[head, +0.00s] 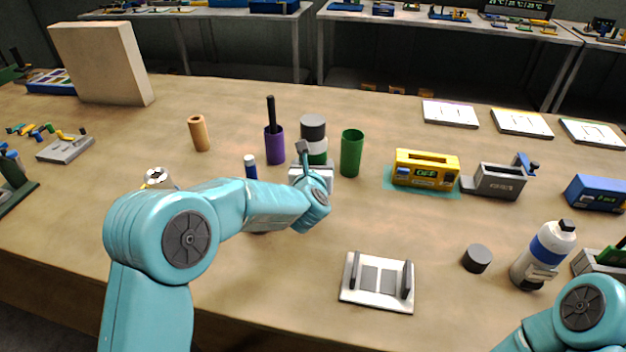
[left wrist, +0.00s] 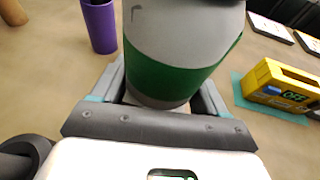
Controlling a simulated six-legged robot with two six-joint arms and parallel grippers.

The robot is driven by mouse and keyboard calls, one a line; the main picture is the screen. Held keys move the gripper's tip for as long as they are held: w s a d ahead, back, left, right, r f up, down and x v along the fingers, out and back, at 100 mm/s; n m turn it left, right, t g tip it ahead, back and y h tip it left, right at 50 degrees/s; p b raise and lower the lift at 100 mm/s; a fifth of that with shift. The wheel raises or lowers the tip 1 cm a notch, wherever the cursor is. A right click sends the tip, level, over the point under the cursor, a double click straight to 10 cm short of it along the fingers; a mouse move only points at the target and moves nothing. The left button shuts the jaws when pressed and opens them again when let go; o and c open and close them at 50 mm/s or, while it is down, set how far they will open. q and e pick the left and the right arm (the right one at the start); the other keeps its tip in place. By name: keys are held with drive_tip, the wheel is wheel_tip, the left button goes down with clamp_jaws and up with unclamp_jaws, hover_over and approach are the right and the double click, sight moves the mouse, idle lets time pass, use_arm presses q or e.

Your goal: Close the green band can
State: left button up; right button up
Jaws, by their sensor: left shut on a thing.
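The green band can (head: 315,144) stands upright on the table near the middle, with a dark grey top, a pale section and a green band. In the left wrist view the can (left wrist: 178,75) fills the upper middle, its upper end cut off by the frame edge. A dark edge shows there; I cannot tell how it is seated. My left gripper (left wrist: 160,108) is shut on the can, a finger on each side of its lower part. In the head view my left gripper (head: 312,168) partly covers the can's base. My right gripper is out of view.
A purple cup (head: 275,146) stands left of the can, a green cup (head: 351,153) close on its right. A yellow device (head: 425,170) sits further right. A dark round cap (head: 477,258) and a blue-banded bottle (head: 546,252) are front right. A white fixture (head: 378,280) lies in front.

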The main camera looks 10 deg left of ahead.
use_arm(q)
drive_tip(key=shift+r, duration=0.1)
drive_tip(key=shift+w+f, duration=0.1)
drive_tip(key=shift+f, duration=2.05)
drive_tip(key=shift+f, duration=0.15)
drive_tip(key=o, duration=1.5)
